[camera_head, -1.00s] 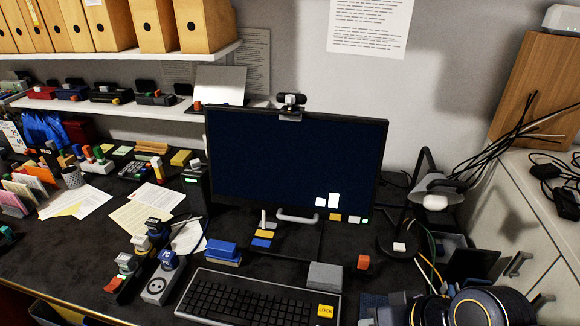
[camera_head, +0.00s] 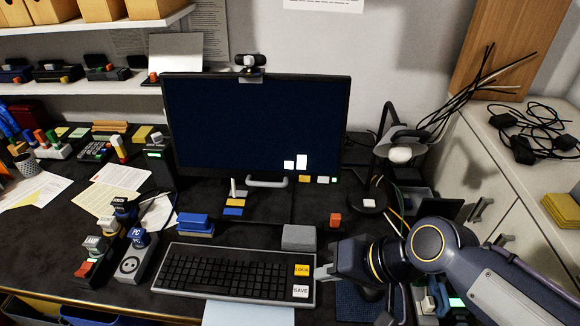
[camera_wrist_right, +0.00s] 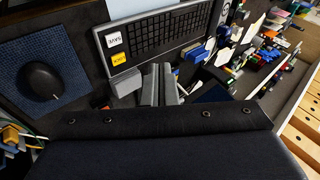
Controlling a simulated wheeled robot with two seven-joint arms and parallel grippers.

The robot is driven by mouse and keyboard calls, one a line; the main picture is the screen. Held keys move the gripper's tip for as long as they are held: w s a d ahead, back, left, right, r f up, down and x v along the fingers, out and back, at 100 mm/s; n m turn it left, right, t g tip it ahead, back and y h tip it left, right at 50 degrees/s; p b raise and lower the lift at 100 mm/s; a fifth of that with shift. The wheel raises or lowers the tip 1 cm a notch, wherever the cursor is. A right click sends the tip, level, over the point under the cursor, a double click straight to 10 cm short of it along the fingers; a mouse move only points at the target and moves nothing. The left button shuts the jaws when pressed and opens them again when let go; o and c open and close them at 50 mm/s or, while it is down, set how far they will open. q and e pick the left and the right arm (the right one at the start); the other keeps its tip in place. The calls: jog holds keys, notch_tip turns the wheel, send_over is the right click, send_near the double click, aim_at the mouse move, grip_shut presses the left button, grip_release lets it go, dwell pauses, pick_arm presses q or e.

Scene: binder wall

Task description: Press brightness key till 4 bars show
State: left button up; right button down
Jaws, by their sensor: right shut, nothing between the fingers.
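The monitor (camera_head: 255,125) stands at the back of the desk with a dark blue screen. Two white bars (camera_head: 295,162) of different height show at its lower right. Under the bars, on the lower bezel, are an orange key (camera_head: 305,179) and a white key (camera_head: 323,180), with a small green light beside them; I cannot read any marking. My right gripper (camera_head: 335,262) is shut and empty, right of the keyboard and well below and in front of the bezel keys. Its fingers also show in the right wrist view (camera_wrist_right: 161,85). My left gripper is out of view.
The keyboard (camera_head: 232,272) with LOCK and SAVE keys lies in front of the monitor. A grey block (camera_head: 299,237) and a red block (camera_head: 335,219) stand between gripper and monitor. A lamp (camera_head: 400,154) stands at right. A mouse (camera_wrist_right: 42,80) lies on a blue mat.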

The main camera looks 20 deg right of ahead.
aim_at(305, 179)
jog(key=w+a+f+m+t+y+b, duration=0.2)
jog(key=w+m+t+y+b, duration=0.3)
jog(key=w+m, duration=0.95)
jog(key=w+d+f+m+t+h+b, duration=0.3)
jog(key=w+d+f+m+h+b, duration=0.2)
jog(key=m, duration=1.6)
jog(key=w+d+f+b, duration=0.1)
jog(key=w+d+f, duration=0.2)
jog(key=shift+w+d, duration=0.3)
jog(key=shift+w, duration=0.05)
jog(key=shift+m, duration=0.25)
jog(key=w+d+f+p, duration=0.1)
jog(key=w+d, duration=0.2)
jog(key=w, duration=0.4)
jog(key=shift+w+d+f, duration=0.35)
jog(key=shift+w, duration=0.05)
jog(key=shift+w+d, duration=0.2)
jog(key=shift+w, duration=0.15)
